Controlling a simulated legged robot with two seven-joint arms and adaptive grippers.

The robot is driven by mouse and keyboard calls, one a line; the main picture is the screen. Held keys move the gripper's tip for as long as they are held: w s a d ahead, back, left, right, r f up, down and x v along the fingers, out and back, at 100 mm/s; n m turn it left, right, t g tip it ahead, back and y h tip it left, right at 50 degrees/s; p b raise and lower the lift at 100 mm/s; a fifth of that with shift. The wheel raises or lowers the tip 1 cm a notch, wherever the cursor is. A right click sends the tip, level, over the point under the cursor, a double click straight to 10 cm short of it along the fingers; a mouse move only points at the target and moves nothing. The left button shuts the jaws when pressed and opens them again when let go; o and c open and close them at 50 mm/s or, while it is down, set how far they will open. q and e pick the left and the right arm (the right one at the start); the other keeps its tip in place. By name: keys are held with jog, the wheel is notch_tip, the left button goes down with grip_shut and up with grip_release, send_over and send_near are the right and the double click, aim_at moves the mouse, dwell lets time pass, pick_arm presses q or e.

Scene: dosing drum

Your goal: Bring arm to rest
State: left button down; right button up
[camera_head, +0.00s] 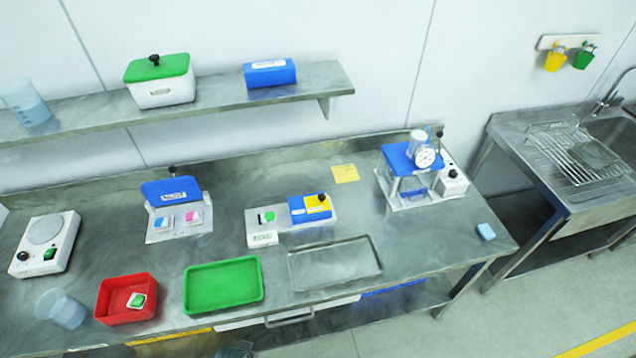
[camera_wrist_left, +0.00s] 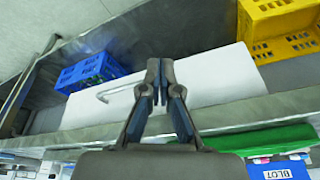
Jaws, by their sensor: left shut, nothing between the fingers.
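My left gripper (camera_wrist_left: 159,82) fills the middle of the left wrist view. Its two dark fingers are closed together at the tips, with nothing between them. It is in front of a white drawer front with a grey handle (camera_wrist_left: 118,90), below the worktop edge. In the head view, only a small dark part shows at the bottom edge below the green tray (camera_head: 224,285), and it may be part of my left gripper. My right gripper shows in neither view.
The steel worktop (camera_head: 400,268) holds a red tray (camera_head: 126,313), a steel tray (camera_head: 335,263), a scale (camera_head: 45,245) and a blue-topped press (camera_head: 410,160). The left wrist view shows a blue crate (camera_wrist_left: 88,72) and a yellow crate (camera_wrist_left: 280,30) beside the drawer.

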pick_arm(q)
jog(key=s+f+g+b, duration=0.1)
jog(key=s+f, duration=0.2)
jog(key=f, duration=1)
jog(key=s+f+b, duration=0.1)
jog(key=s+f, duration=0.2)
jog(key=f, duration=1)
jog(key=s+a+f+g+b, duration=0.1)
jog(key=s+a+f, duration=0.2)
jog(key=s+f, duration=0.9)
jog(key=s, duration=0.2)
jog(key=shift+s+f, duration=0.25)
jog(key=shift+s, duration=0.15)
